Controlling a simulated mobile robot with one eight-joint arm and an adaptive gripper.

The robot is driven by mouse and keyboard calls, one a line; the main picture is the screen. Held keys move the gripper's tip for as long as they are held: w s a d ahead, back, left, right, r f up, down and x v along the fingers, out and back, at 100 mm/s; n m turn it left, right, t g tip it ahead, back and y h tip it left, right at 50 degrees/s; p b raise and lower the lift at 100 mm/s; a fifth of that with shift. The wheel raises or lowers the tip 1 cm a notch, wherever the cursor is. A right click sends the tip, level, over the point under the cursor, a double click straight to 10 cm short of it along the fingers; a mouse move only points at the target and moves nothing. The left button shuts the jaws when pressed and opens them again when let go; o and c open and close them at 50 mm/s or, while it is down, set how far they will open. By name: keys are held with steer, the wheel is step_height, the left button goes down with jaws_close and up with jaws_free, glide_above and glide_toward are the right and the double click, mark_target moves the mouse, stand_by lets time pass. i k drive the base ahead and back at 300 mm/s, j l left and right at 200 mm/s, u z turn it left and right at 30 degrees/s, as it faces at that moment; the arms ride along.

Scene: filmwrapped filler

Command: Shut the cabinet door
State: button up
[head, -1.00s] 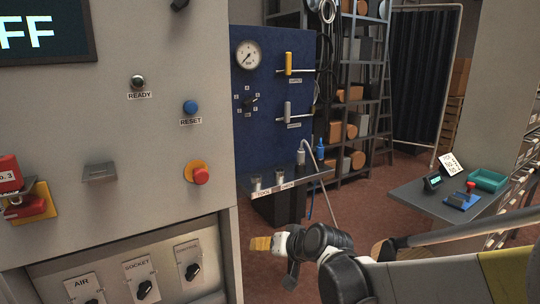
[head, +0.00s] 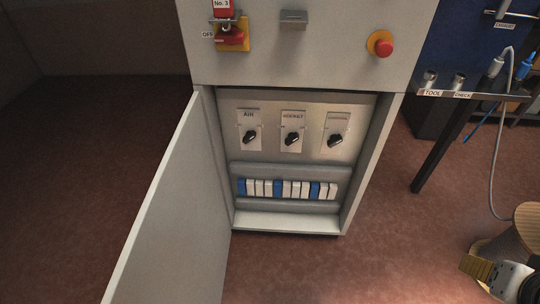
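The cabinet door (head: 165,205) is a light grey panel hinged at the left side of the cabinet opening. It stands wide open, swung out toward me. The open cabinet (head: 360,165) shows three rotary switches on a metal panel, with a row of blue and white breakers (head: 287,189) below. My gripper (head: 476,266) is at the lower right, apart from the door and to the right of the cabinet. Its yellowish tip points left. Whether its fingers are open or shut does not show.
Above the opening are a red lockout on a yellow switch (head: 232,36), a grey latch-like bracket (head: 293,19) and a red stop button (head: 383,47). A tool-check shelf (head: 480,97) with a hanging cable stands at the right. The brown floor (head: 290,270) before the cabinet is clear.

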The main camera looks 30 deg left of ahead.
mark_target(176, 251)
steer(key=k+j+u, duration=0.4)
steer(key=k+j, duration=0.2)
steer(key=k+j+u, duration=0.2)
steer(key=j, duration=0.2)
steer(key=k+j+u, duration=0.4)
steer(key=j, duration=0.45)
steer(key=k, duration=0.1)
